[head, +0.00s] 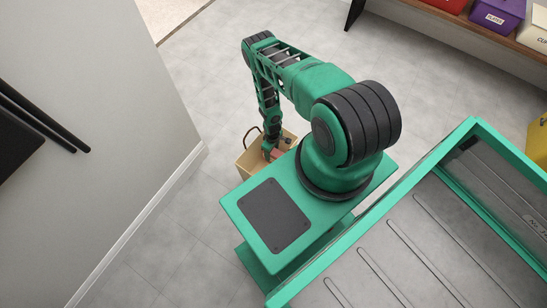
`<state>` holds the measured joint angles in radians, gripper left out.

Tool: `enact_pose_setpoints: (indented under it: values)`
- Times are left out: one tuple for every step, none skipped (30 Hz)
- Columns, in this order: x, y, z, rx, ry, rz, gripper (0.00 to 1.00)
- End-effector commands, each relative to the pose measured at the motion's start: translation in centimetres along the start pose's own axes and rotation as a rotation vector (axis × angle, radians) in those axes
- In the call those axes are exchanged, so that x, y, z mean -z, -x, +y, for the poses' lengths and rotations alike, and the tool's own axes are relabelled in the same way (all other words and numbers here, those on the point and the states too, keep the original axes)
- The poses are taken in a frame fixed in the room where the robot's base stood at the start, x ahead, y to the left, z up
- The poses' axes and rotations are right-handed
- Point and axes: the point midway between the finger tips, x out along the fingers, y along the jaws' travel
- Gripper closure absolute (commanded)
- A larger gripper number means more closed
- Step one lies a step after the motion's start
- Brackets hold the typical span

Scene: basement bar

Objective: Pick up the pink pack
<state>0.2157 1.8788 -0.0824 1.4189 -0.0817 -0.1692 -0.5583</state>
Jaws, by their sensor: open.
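A small pink pack (278,153) shows partly inside a tan open-topped box (249,169) on the floor, just behind my base. My gripper (268,155) points down into this box, close to the left of the pack. Its jaws are open. I cannot tell whether the fingers touch the pack or stand around it, as they are small and partly hidden. My arm and base hide the right part of the box.
A grey wall (100,100) with a white baseboard stands to the left of the box. Grey tiled floor (200,75) is free beyond it. A wooden bench at the top right carries a purple bin (497,15) and others. Something yellow (538,140) stands at the right edge.

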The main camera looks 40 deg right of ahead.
Motion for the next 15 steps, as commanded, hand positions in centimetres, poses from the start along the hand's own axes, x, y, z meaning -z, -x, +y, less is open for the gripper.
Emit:
enact_pose_setpoints:
  values:
    - [0.01,0.02,0.00,0.000,0.000,0.000,0.39]
    - [0.01,0.02,0.00,0.000,0.000,0.000,0.39]
    - [0.01,0.03,-0.01,0.000,0.000,0.000,0.39]
    - [0.01,0.03,0.00,0.000,0.000,0.000,0.46]
    - [0.01,0.03,-0.01,0.000,0.000,0.000,0.53]
    - [0.01,0.04,-0.01,0.000,0.000,0.000,0.63]
    - [0.01,0.04,-0.01,0.000,0.000,0.000,0.70]
    - [0.01,0.04,-0.01,0.000,0.000,0.000,0.77]
    - [0.01,0.04,-0.01,0.000,0.000,0.000,0.87]
    - [0.01,0.04,-0.01,0.000,0.000,0.000,0.94]
    - [0.01,0.05,0.00,0.000,0.000,0.000,1.00]
    - [0.02,0.05,0.00,0.000,0.000,0.000,1.00]
    - [0.02,0.05,0.00,0.000,0.000,0.000,1.00]
    - [0.02,0.05,0.00,0.000,0.000,0.000,1.00]
    - [0.02,0.06,0.00,0.000,0.000,0.000,1.00]
